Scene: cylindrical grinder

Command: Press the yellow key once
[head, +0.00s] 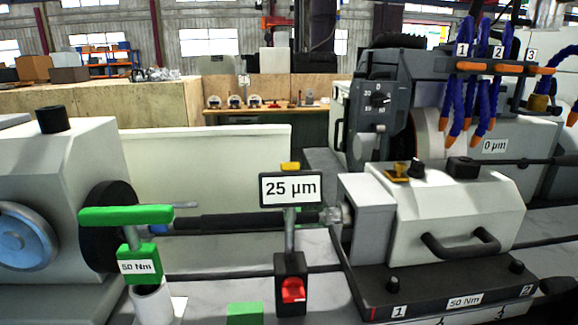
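A small yellow block (290,166), which looks like the yellow key, sits on top of the dark-framed display (291,189) that reads 25 µm. Only a thin part of it shows above the display's upper edge. The display stands upright on a metal post above a dark base with a red switch (293,290). A second, amber-yellow piece (397,173) sits on top of the white machine housing (445,205) at the right, beside a black knob. I cannot tell if it is a key. My gripper is not in view.
A green T-handled tool (127,216) labelled 50 Nm stands upright in a white holder left of the display. A dark horizontal shaft (243,222) runs behind the display. Blue hoses (467,75) with orange tips hang at the upper right. A green block (244,314) is at the bottom edge.

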